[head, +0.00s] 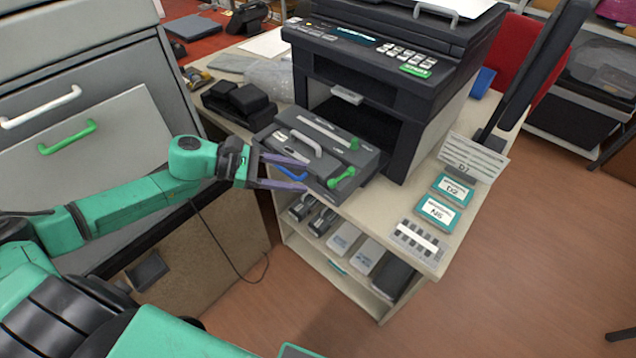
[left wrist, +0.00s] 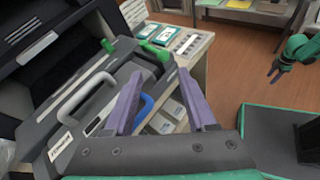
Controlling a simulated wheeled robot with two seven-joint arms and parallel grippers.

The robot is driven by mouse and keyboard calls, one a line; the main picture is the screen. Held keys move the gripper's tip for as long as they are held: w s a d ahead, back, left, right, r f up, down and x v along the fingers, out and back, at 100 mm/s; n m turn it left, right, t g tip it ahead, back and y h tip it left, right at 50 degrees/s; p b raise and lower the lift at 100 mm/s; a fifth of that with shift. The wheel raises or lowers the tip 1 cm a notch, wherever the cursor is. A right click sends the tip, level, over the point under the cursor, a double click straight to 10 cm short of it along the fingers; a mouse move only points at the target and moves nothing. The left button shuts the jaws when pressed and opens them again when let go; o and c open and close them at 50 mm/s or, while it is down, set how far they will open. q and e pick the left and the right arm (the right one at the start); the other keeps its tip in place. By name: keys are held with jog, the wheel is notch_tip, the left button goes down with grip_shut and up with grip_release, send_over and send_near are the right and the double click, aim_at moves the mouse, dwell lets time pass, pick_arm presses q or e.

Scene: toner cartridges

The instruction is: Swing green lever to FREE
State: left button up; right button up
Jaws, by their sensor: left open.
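The green lever (head: 341,178) sits on the near right end of the grey drum unit (head: 318,140), which sticks out of the front of the black printer. In the left wrist view the green lever (left wrist: 154,50) lies beyond my fingertips. A smaller green part (head: 354,143) is at the unit's far right corner, and a blue lever (head: 292,174) is on its near side. My left gripper (head: 307,175) is open and empty at the unit's near side, its purple fingers apart. My right gripper (left wrist: 278,70) is small in the left wrist view; its jaws are unclear. No FREE mark is readable.
The black printer (head: 395,70) stands on a light table. Teal labelled cards (head: 438,212) and a grey strip (head: 416,240) lie at right. Cartridges and boxes (head: 345,238) fill the shelf below. A grey drawer cabinet (head: 100,130) is at left.

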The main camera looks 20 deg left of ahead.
aim_at(328, 184)
pick_arm(q)
jog(key=d, duration=0.1)
jog(key=w+d, duration=0.1)
jog(key=shift+d+f+p, duration=0.2)
jog(key=shift+d+p, duration=0.15)
jog(key=shift+p+x, duration=0.4)
jog(key=shift+x, duration=0.8)
jog(key=shift+d+f, duration=0.15)
jog(key=shift+f, duration=0.15)
grip_shut()
jog(key=shift+s+d+f+n+t, duration=0.15)
jog(key=shift+s+n+t, duration=0.05)
jog(key=shift+n+t, duration=0.1)
jog(key=shift+s+d+n+t+y+b, duration=0.15)
jog(key=shift+n+t+y+b, duration=0.15)
jog(key=c, duration=0.7)
grip_release()
jog(key=o, duration=0.5)
jog(key=shift+o, duration=1)
jog(key=shift+d, duration=0.1)
pick_arm(e)
jog(key=shift+w+a+r, duration=0.15)
jog(key=shift+a+r, duration=0.05)
jog(key=shift+r, duration=0.1)
